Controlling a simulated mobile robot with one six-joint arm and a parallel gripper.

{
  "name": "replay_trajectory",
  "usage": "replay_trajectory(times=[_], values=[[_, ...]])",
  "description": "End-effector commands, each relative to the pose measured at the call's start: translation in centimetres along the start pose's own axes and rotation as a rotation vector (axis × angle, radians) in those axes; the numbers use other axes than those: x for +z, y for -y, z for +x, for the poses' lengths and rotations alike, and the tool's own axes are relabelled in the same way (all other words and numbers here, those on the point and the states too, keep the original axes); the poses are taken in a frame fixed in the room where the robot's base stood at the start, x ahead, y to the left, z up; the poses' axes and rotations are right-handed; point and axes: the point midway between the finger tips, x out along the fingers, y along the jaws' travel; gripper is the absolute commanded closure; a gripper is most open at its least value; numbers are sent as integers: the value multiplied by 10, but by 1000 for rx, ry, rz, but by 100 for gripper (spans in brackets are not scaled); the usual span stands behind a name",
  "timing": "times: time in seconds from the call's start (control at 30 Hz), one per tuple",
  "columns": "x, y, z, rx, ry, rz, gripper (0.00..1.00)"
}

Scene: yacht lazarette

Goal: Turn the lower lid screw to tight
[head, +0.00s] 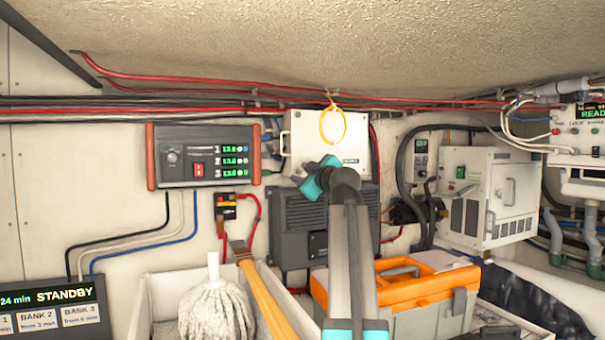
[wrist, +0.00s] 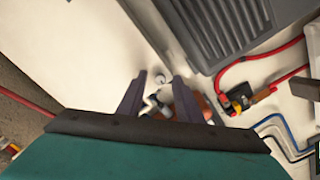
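The white lidded box (head: 345,136) hangs on the back wall, with small pale fittings along its left edge. My gripper (head: 314,178) is at the box's lower left corner and covers part of it. In the wrist view my gripper (wrist: 160,79) is open, its two dark fingers spread. A small pale round screw head (wrist: 161,78) shows between the fingertips; it looks like the lower lid screw. I cannot tell whether the fingers touch it. The box's plain white lid (wrist: 85,55) fills the left of the wrist view.
A grey finned unit (head: 297,225) is mounted just below the box. A red-ended display panel (head: 205,155) is close on the left. An orange-lidded toolbox (head: 405,285) and a mop (head: 215,310) stand below. A yellow ring (head: 332,125) hangs before the box.

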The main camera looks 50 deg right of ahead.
Motion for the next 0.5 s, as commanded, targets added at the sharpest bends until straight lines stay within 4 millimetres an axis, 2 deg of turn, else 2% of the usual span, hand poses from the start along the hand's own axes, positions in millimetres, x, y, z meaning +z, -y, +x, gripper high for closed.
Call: replay_trajectory(times=[0.13,0.33,0.5], values=[[0,0,0,0,0,0,68],[0,0,0,0,-1,0,100],[0,0,1,0,-1,1,100]])
